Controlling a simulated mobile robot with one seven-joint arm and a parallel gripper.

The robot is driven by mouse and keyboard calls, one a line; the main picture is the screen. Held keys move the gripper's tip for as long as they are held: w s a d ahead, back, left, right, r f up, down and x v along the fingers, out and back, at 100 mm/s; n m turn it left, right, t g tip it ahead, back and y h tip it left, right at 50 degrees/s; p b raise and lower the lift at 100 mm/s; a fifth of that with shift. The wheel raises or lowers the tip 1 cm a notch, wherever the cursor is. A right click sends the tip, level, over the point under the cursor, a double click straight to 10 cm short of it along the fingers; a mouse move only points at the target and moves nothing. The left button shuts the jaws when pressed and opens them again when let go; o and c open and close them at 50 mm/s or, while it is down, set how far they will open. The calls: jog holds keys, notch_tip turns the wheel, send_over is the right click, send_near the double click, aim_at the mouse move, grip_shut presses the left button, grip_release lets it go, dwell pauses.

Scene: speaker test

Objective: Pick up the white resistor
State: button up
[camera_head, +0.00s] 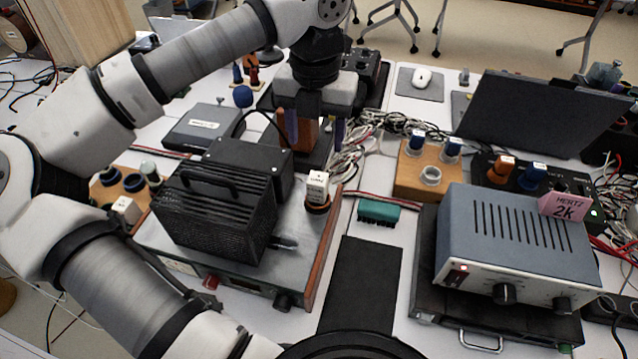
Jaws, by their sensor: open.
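A small white block with dark lettering (317,187), which may be the white resistor, stands upright on a round brown base at the right of the grey metal-topped device (318,232). A second white block (125,209) sits at the left by a wooden board, partly hidden by my arm. I cannot tell for sure which one is the resistor. My gripper (315,138) points down with its fingers apart, above and behind the lettered block in the picture. A brown wooden block (306,134) shows between the fingers, but no contact is visible.
A black finned box with a handle (217,215) stands left of the lettered block. A blue-grey instrument (515,240) with a pink card (563,206) stands at the right. A green block (379,211) and tangled cables (352,150) lie nearby. A flat black mat (362,285) is clear.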

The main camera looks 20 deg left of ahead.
aim_at(317, 178)
notch_tip(317, 178, down, 7)
jog(key=shift+d+r+p, duration=0.1)
jog(key=shift+p, duration=0.35)
jog(key=shift+w+f+p, duration=0.1)
jog(key=shift+f+p, duration=0.85)
jog(key=shift+f, duration=1.75)
jog(key=shift+c, duration=0.5)
jog(key=c, duration=1)
